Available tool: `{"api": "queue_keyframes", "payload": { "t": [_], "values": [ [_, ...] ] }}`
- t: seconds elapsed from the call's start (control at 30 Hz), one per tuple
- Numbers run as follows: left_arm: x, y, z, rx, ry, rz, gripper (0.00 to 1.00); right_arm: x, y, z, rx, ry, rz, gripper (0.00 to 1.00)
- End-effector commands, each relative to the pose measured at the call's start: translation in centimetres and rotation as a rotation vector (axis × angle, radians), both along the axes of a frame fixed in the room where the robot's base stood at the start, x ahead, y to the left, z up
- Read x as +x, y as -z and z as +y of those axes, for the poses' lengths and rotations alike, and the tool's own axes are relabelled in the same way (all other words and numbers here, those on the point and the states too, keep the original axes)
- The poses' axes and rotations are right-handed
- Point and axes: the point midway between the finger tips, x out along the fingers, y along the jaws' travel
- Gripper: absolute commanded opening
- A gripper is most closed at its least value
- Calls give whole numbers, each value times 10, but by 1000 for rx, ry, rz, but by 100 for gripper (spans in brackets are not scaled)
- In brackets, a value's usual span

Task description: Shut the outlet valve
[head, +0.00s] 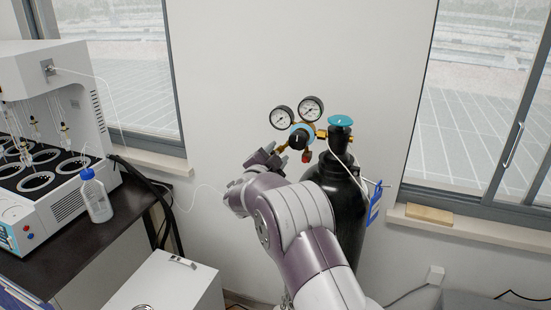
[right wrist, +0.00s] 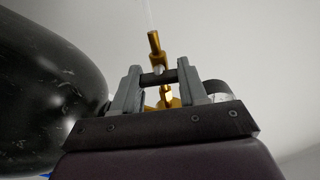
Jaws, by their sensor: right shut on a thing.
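A black gas cylinder (head: 343,200) stands in front of the wall with a brass regulator (head: 301,134) at its top. The regulator carries two round gauges and a black knob. In the head view my right gripper (head: 272,155) is at the lower left of the regulator. In the right wrist view its fingers (right wrist: 158,80) are shut on a small dark bar (right wrist: 158,76), which looks like the outlet valve's handle. Brass fitting parts (right wrist: 154,43) show above and below that bar. The handle is mostly hidden by the gripper in the head view. My left gripper is not in view.
The white distiller (head: 55,85) and a plastic bottle (head: 97,197) stand on the dark bench at left. A white cabinet (head: 165,285) is below.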

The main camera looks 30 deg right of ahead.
Motion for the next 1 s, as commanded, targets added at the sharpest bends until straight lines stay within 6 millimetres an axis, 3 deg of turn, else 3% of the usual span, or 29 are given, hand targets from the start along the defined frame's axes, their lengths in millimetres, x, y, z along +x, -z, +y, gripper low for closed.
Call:
{"api": "queue_keyframes", "payload": {
  "t": [0.2, 0.23, 0.3, 0.67, 1.0],
  "values": [
    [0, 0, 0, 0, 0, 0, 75, 0, -2, 0, 0, 0, -4, 12],
    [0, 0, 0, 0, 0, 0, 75, 0, -2, 0, 0, 0, -4, 46],
    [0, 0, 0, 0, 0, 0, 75, 0, -2, 0, 0, 0, -4, 68],
    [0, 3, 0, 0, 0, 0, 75, -3, 0, 4, 0, -1, -2, 68],
    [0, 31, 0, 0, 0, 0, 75, -52, 4, 64, 1, -4, -3, 68]
  ]
}}
